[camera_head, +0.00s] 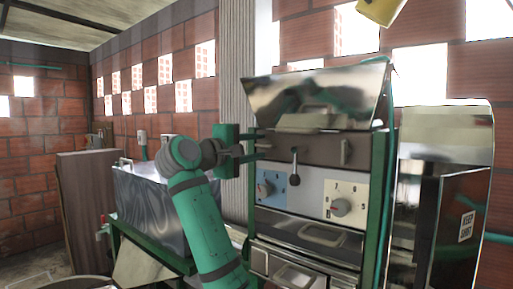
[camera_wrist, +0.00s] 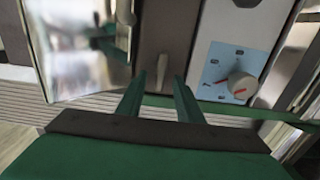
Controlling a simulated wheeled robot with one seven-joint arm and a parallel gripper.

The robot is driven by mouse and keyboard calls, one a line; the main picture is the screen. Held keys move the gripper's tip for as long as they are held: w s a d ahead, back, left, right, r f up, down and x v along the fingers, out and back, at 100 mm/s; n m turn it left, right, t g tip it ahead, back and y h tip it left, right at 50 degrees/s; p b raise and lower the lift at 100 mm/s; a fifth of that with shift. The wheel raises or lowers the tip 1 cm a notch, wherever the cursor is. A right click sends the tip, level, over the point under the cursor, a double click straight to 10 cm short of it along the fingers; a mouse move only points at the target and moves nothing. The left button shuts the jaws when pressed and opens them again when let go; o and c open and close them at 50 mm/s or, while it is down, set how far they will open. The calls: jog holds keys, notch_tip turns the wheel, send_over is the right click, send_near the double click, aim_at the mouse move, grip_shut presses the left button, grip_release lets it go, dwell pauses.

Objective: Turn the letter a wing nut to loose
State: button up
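A small wing nut (camera_wrist: 163,68) stands out from the brown panel (camera_wrist: 161,25) in the wrist view. My gripper (camera_wrist: 158,80) is open, with its two green fingers pointing at the panel and the wing nut showing between and just beyond the fingertips. I cannot tell whether the fingers touch it. In the head view my gripper (camera_head: 259,149) is at the left end of the brown panel, where the nut is mostly hidden. A second wing nut (camera_head: 345,150) sits upright at the panel's right end. I can read no letter beside either nut.
A shiny tilted hopper (camera_head: 318,93) rises above. A metal box (camera_head: 155,192) stands left, and a tall metal chute (camera_head: 445,160) stands right.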

jog(key=v, duration=1)
jog(key=shift+s+a, duration=0.15)
jog(key=shift+s, duration=0.1)
